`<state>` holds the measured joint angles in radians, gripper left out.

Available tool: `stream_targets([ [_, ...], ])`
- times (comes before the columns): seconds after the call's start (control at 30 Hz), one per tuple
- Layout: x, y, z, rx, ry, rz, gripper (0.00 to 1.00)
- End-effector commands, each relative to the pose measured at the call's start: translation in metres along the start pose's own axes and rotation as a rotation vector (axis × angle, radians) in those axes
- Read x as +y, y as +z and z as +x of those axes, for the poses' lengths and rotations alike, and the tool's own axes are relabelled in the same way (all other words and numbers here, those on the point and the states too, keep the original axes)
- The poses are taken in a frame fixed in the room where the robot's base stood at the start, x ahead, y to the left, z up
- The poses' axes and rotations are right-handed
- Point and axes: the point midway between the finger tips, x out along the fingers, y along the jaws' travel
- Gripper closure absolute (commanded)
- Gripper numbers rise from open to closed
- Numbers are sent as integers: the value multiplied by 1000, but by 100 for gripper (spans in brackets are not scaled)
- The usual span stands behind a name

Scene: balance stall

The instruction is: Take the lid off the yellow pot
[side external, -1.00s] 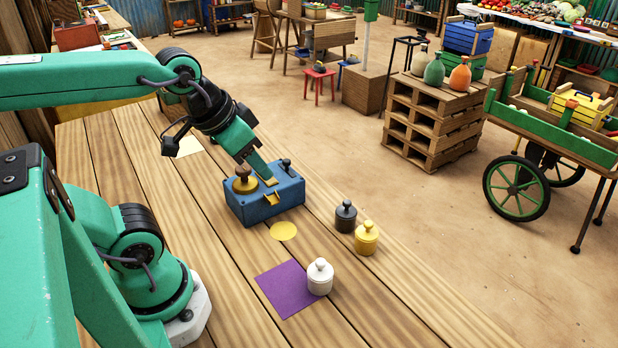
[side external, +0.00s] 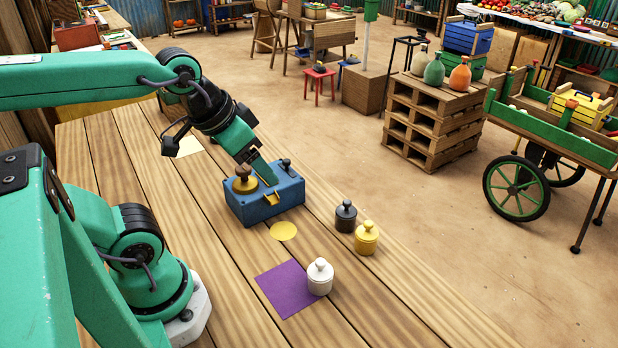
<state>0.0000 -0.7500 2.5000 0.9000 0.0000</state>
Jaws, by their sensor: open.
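The yellow pot (side external: 366,240) stands upright on the wooden table, right of centre, with its knobbed lid (side external: 367,228) on top. A black pot (side external: 346,217) stands close behind it, and a white pot (side external: 320,278) stands nearer the camera, by the right edge of a purple square; both have knobbed lids on. My gripper (side external: 270,179) is over the blue box (side external: 262,206), well to the left of and behind the yellow pot. It is open, and I see no pot or lid in it. Its tips are small here, and I cannot tell whether they touch the box.
The blue box carries a brass knob (side external: 244,182) and a dark small knob (side external: 286,164). A yellow disc (side external: 283,231) and the purple square (side external: 284,289) lie flat on the table (side external: 400,310). The front right of the table is clear.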

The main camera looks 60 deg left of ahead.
Motion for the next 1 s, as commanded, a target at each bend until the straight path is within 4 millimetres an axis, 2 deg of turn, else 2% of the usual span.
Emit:
stream_targets([
  [0.27, 2, -7, 2, -17, 3, 27, 30],
  [0.47, 6, -24, 10, -63, 14, 105, 30],
  [0.77, 19, -62, 36, -161, 44, 280, 30],
  [1.0, 33, -89, 66, -236, 76, 425, 30],
])
